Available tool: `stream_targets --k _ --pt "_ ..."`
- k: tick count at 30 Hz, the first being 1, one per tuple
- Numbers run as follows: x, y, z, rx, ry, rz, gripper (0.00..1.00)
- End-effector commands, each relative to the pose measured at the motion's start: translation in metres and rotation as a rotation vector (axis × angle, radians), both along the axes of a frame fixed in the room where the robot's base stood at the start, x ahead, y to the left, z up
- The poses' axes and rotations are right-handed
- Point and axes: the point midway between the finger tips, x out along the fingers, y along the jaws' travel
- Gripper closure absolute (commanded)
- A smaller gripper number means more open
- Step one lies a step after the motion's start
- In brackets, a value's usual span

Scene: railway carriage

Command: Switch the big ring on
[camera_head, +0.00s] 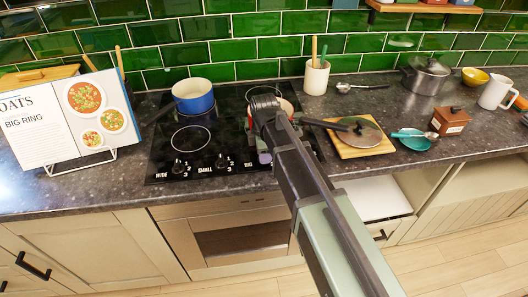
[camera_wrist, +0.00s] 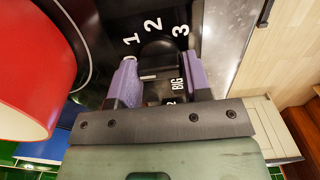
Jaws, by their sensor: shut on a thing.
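The black hob (camera_head: 232,152) has knobs labelled WIDE (camera_head: 179,166), SMALL (camera_head: 220,161) and BIG on its front edge. The BIG knob (camera_wrist: 158,48) is in the wrist view, with 1, 2 and 3 printed beside it and a white line pointing to the left of the picture. My gripper (camera_wrist: 161,64) has its two purple fingers shut on this knob, one on each side. In the head view my arm and gripper hide the knob. A red pot (camera_wrist: 35,75) stands close beside my gripper; in the head view it is mostly hidden.
A blue pot (camera_head: 193,98) stands on the hob's back left. An open recipe book (camera_head: 48,120) reading BIG RING stands left. A utensil crock (camera_head: 316,77) stands behind.

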Motion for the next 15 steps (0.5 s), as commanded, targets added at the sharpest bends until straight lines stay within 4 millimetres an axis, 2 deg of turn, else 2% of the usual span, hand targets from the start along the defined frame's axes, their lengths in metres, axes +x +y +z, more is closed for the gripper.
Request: stream_targets --k 8,15 --pt "0.0 0.0 -0.0001 0.0 0.0 -0.044 0.79" --pt "0.0 0.0 -0.0002 0.0 0.0 -0.177 0.79"
